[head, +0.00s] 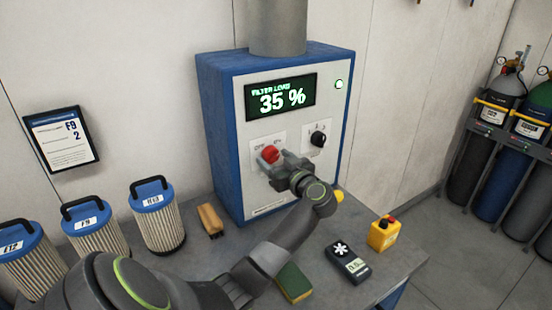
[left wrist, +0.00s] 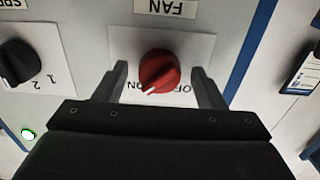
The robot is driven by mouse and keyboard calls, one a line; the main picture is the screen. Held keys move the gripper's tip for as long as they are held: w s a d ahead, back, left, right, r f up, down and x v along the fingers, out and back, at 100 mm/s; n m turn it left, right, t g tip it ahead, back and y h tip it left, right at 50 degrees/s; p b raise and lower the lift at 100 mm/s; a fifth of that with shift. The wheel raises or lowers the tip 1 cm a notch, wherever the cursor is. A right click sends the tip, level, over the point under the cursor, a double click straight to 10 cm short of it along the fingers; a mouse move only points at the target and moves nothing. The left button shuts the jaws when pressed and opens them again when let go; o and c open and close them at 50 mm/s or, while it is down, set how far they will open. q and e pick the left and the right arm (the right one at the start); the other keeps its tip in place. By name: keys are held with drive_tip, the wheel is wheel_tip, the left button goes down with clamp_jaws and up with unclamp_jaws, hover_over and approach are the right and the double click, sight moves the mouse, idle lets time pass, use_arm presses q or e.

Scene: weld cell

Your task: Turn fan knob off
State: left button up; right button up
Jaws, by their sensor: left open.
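The red fan knob (head: 270,154) is on the white front panel of the blue cabinet (head: 225,150), under the display. In the left wrist view, the picture is upside down and the red knob (left wrist: 160,71) sits under the FAN label. My left gripper (head: 268,160) is open at the knob, with one finger on each side in the left wrist view (left wrist: 162,84). Gaps show between knob and fingers. My right gripper is not in view.
A black speed knob (head: 318,139) is right of the fan knob. The display (head: 281,98) reads FILTER LOAD 35 %. Several filters (head: 157,217) stand at the left of the bench. A brush (head: 210,220), a meter (head: 347,262) and a yellow box (head: 383,234) are near the cabinet.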

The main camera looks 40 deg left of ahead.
use_arm(q)
drive_tip(key=c, duration=1)
